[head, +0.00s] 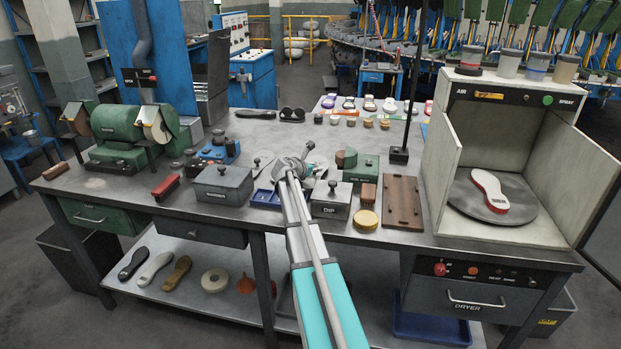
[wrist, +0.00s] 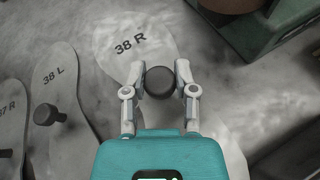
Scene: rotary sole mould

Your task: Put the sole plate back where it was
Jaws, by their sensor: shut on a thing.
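A flat grey sole plate marked "38 R" (wrist: 118,50) lies under my gripper (wrist: 160,78) in the wrist view. My gripper is shut on the round black knob (wrist: 160,83) of this plate, one finger on each side. The gripper and my wrist cover the middle and lower part of the plate. I cannot tell whether it touches the bench or hangs just above it. In the head view my gripper (head: 293,165) is over the middle of the bench, and the plate is mostly hidden there.
Plates "38 L" (wrist: 60,85) and "37 R" (wrist: 10,110), each with a black knob, lie to the left in the wrist view. A green block (wrist: 240,30) is close at the upper right. The DIP box (head: 331,200) and GUMMER-side grey box (head: 222,185) flank my arm.

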